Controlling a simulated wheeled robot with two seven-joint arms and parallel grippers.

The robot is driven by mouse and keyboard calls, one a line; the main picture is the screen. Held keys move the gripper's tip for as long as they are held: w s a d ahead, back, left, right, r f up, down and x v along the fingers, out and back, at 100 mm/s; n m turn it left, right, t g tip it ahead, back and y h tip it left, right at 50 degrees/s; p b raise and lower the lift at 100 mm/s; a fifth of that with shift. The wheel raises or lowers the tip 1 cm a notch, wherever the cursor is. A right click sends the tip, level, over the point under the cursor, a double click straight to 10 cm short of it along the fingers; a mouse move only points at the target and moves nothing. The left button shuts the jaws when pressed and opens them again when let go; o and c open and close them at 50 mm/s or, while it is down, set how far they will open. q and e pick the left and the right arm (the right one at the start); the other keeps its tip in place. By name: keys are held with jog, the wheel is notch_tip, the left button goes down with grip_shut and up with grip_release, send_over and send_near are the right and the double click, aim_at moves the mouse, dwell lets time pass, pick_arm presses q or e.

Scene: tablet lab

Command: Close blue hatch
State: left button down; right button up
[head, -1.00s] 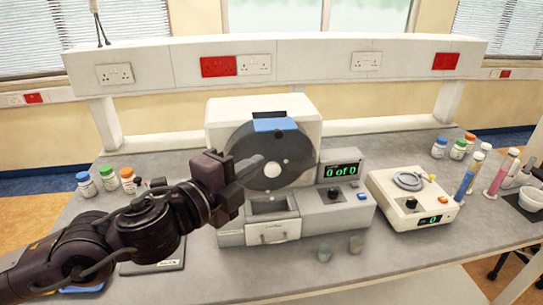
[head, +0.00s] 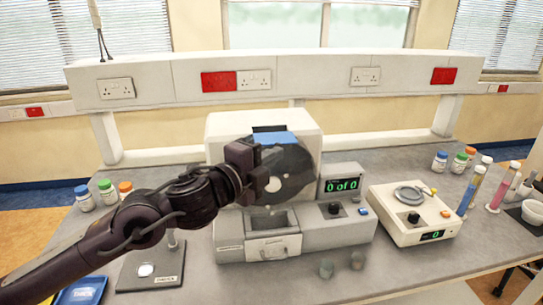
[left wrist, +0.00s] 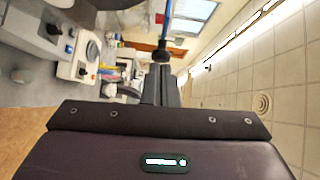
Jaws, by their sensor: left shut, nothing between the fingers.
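The blue hatch (head: 278,138) is a small blue flap at the top of the white and grey machine (head: 215,130), above its round dark disc (head: 297,170). A dark opening (head: 270,128) shows just above the flap, so the hatch looks open. My left gripper (head: 243,158) is shut and empty in front of the disc's left part, just below and left of the hatch in the picture. I cannot tell whether it touches the machine. In the left wrist view its shut fingers (left wrist: 161,85) point away from the camera; the hatch is not clearly identifiable there. My right gripper is not in view.
A grey drawer (head: 273,247) sits at the machine's front. A white instrument (head: 415,213) stands to the right, with coloured tubes beyond it. Capped bottles (head: 107,192) stand at the left, and two small cups (head: 327,268) in front. A blue tray (head: 80,292) lies at the lower left.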

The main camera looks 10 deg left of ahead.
aim_at(267, 143)
pick_arm(q)
jog(key=w, duration=0.1)
jog(key=w+a, duration=0.1)
jog(key=w, duration=0.1)
jog(key=w+a+b, duration=0.1)
jog(key=w, duration=0.1)
jog(key=shift+w, duration=0.15)
jog(key=shift+r, duration=0.15)
